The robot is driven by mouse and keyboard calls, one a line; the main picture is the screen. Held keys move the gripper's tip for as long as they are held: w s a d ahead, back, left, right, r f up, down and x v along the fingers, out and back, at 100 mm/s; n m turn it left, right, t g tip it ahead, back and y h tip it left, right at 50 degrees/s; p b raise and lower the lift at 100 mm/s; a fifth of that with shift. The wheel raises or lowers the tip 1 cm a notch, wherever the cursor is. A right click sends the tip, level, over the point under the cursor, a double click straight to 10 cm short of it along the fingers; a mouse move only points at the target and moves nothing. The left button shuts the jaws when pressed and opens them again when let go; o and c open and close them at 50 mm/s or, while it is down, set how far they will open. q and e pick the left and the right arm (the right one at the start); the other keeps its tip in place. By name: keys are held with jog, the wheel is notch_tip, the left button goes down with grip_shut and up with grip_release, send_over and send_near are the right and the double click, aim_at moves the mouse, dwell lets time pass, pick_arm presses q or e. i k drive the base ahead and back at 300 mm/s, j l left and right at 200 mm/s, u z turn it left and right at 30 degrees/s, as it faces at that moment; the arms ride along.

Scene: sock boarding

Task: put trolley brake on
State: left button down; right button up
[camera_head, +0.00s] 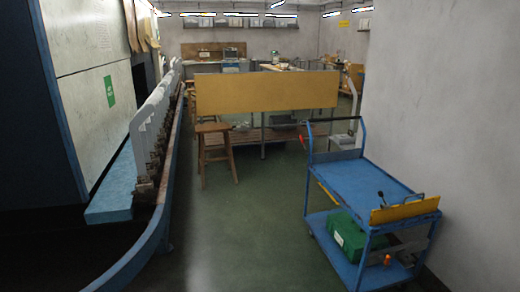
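A blue two-shelf trolley (365,178) stands at the right, close to the pale wall. Its push handle rises at the far end, with a small red part (302,142) beside the left upright. A small orange part (387,260) shows low at the near end, by the lower shelf. I cannot tell which part is the brake or whether it is on. The wheels are mostly hidden or too dark to make out. Neither of my grippers is in view.
A green case (348,236) lies on the trolley's lower shelf. A yellow board (404,211) and a black lever (381,197) are at its near end. The machine's blue rail (150,236) runs along the left. A wooden stool (214,150) stands ahead. Green floor (240,230) between is clear.

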aim_at(307, 151)
jog(key=i+z, duration=0.1)
jog(key=i, duration=1.05)
jog(key=i+j+z, duration=0.1)
jog(key=i, duration=1.1)
jog(key=i+z, duration=0.3)
jog(key=i, duration=0.2)
jog(key=i+j+z, duration=0.1)
jog(key=i+z, duration=0.2)
jog(key=i, duration=0.15)
jog(key=i+j+z, duration=0.3)
jog(key=i, duration=0.2)
jog(key=i+j+z, duration=0.3)
jog(key=i, duration=0.15)
